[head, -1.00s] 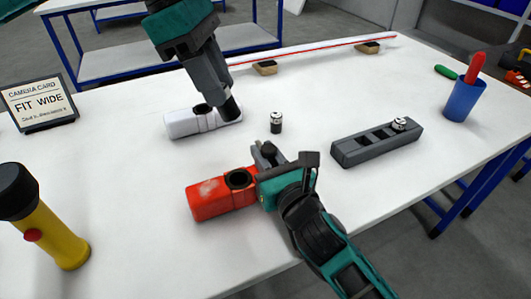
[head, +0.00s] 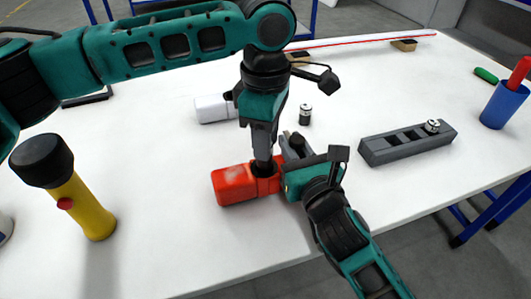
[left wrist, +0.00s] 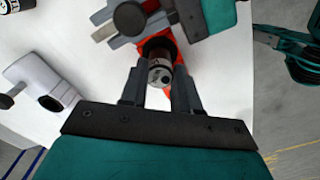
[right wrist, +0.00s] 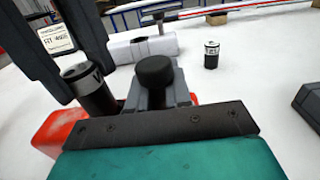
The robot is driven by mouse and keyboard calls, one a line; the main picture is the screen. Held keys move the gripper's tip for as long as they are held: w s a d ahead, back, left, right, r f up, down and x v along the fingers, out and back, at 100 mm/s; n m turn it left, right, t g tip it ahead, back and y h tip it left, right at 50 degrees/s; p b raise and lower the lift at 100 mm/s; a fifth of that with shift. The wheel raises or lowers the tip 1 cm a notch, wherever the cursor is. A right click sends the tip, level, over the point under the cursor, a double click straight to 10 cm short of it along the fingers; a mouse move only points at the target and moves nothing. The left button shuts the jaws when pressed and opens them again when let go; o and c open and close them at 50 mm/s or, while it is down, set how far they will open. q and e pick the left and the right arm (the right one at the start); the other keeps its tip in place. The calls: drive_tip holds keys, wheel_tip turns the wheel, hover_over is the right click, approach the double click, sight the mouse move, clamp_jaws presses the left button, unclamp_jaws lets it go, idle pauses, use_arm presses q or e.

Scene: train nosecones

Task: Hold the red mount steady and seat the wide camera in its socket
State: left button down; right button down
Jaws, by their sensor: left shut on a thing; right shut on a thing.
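The red mount (head: 234,187) lies on the white table, and my right gripper (head: 287,165) is shut on its right end. My left gripper (head: 263,158) points down over the mount's socket, shut on a dark cylindrical camera. The right wrist view shows this camera (right wrist: 90,88) upright at the socket, with a partly visible W on its pale band. The left wrist view shows its round silver end (left wrist: 160,76) between my fingers, with the red mount (left wrist: 150,42) beyond. The socket rim is mostly hidden, so I cannot tell how deep the camera sits.
A white mount (head: 212,109) lies behind the red one. Another small camera (head: 305,114) stands on the table. A grey rack (head: 400,146) on the right holds a camera (head: 432,126). A yellow flashlight (head: 85,205) stands front left, a blue cup (head: 503,104) far right.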

use_arm(q)
drive_tip(key=shift+f, duration=1.9)
drive_tip(key=c, duration=0.8)
unclamp_jaws()
drive_tip(key=shift+f, duration=0.1)
use_arm(e)
drive_tip(key=shift+r, duration=0.1)
use_arm(q)
wheel_tip(320, 180, up, 12)
drive_tip(key=shift+r, duration=0.15)
